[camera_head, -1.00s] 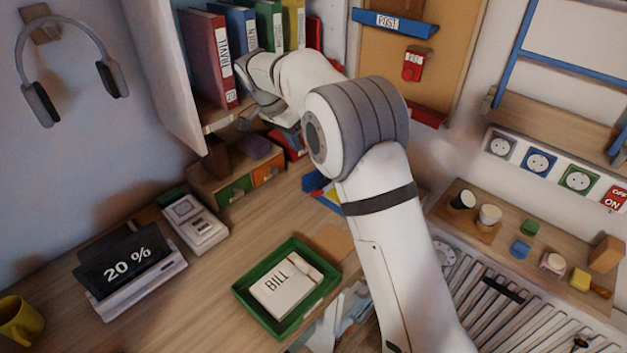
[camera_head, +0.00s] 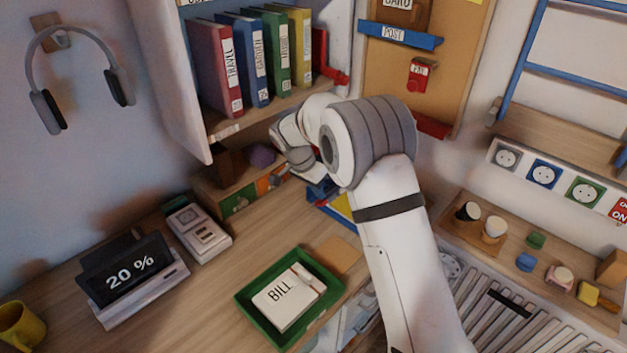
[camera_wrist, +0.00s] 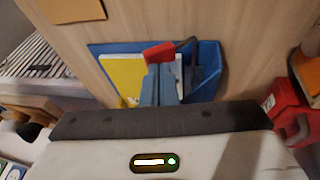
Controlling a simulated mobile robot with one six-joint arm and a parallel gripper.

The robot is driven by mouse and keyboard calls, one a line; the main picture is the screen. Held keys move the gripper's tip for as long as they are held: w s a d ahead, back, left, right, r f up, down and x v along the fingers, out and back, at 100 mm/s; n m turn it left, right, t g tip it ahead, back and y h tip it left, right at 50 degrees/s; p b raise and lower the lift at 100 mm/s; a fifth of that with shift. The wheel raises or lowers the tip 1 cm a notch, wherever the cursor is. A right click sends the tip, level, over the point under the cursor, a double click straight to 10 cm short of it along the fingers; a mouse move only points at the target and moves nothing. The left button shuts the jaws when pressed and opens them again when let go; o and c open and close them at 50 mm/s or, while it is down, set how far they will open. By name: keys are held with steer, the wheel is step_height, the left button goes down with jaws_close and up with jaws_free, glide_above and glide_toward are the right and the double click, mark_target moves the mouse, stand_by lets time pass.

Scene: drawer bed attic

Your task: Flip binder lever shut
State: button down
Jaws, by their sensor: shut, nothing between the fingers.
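A blue binder (camera_head: 322,190) lies open on the desk, partly hidden by my arm in the head view. In the wrist view the binder (camera_wrist: 208,60) shows a yellow sheet (camera_wrist: 122,77) at its left and dark metal parts (camera_wrist: 198,76) at its right. A red tab (camera_wrist: 158,53) appears joined to a dark bent rod, seemingly the lever, standing up from the binder. My gripper (camera_wrist: 160,73) is shut and empty, its fingertips just below the red tab in the picture. I cannot tell whether they touch it. The fingers are hidden in the head view.
A shelf with upright binders (camera_head: 226,66) overhangs the desk, with small drawers (camera_head: 240,196) below it. A red labelled object (camera_wrist: 289,106) is close at the right of the wrist view.

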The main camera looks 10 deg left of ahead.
steer(key=shift+d+f, duration=0.1)
steer(key=shift+f, duration=0.05)
steer(key=shift+s+d+f+b, duration=0.15)
steer(key=shift+s+f+b, duration=0.05)
steer(key=shift+b, duration=0.3)
steer(key=shift+s+d, duration=0.15)
steer(key=shift+d, duration=0.05)
steer(key=shift+a+r, duration=0.15)
steer(key=shift+w+a+r, duration=0.2)
steer(key=shift+w+a, duration=0.25)
steer(key=shift+a, duration=0.05)
